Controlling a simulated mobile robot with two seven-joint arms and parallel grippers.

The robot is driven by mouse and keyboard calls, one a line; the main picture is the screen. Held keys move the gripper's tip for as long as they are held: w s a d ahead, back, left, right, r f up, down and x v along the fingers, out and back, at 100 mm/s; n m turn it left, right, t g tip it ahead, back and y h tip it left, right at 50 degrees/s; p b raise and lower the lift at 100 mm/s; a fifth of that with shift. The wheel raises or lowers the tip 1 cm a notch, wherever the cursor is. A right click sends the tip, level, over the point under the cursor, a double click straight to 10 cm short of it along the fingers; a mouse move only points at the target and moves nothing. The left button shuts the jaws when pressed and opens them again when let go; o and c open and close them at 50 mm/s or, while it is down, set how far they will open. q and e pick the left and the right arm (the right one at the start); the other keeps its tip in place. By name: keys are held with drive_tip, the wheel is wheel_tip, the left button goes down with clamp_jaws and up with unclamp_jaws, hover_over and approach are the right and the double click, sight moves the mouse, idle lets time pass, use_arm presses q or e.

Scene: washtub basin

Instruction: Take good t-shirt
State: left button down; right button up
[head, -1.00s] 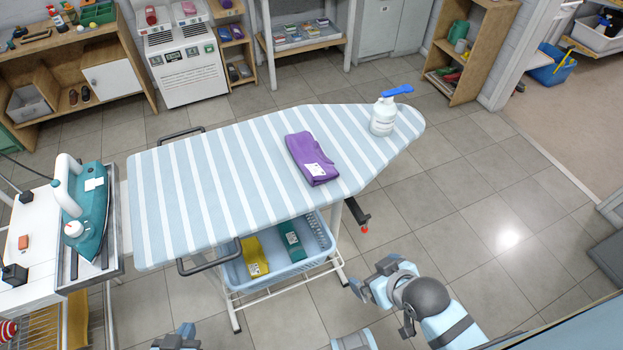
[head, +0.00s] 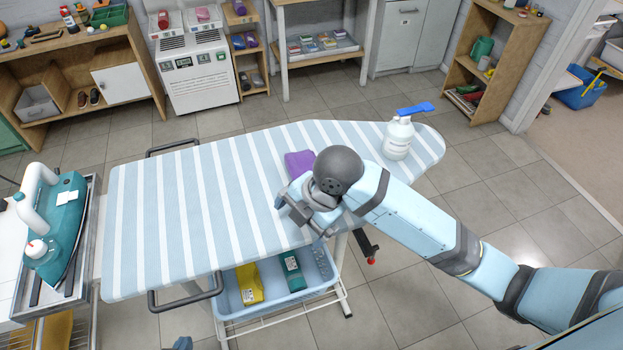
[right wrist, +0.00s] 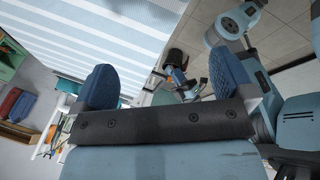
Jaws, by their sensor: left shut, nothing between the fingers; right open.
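A folded purple garment (head: 298,163) with a white label in the earlier view lies on the striped ironing board (head: 190,200). My right arm now covers most of it. A folded yellow garment (head: 249,284) and a folded green one (head: 293,272), each with a label, lie in the blue basket (head: 325,262) under the board. I cannot tell which is the good t-shirt. My right gripper (head: 303,212) is over the board beside the purple garment; the right wrist view shows its fingers (right wrist: 163,86) apart and empty. Only a tip of my left gripper (head: 182,343) shows at the bottom edge; it is shut and empty.
A white bottle with a blue trigger (head: 398,138) stands on the board's narrow end, close to my right arm. A teal iron (head: 58,220) stands on a stand at the left. Shelves and a white machine (head: 198,78) line the back. The floor at right is clear.

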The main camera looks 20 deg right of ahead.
drive_tip(key=w+d+r+n+g+h, duration=0.1)
drive_tip(key=w+d+r+n+h, duration=0.1)
drive_tip(key=w+d+r+n, duration=0.3)
drive_tip(key=w+d+r+n+g+h, duration=0.1)
drive_tip(key=w+d+r+n+h, duration=0.15)
drive_tip(key=w+n, duration=0.5)
drive_tip(key=shift+y, duration=0.35)
drive_tip(key=f, duration=0.8)
drive_tip(key=a+f, duration=0.1)
drive_tip(key=f, duration=0.3)
drive_tip(key=shift+s+f, duration=0.25)
drive_tip(key=shift+f, duration=0.1)
drive_tip(key=c, duration=0.7)
drive_tip(key=shift+r, duration=0.1)
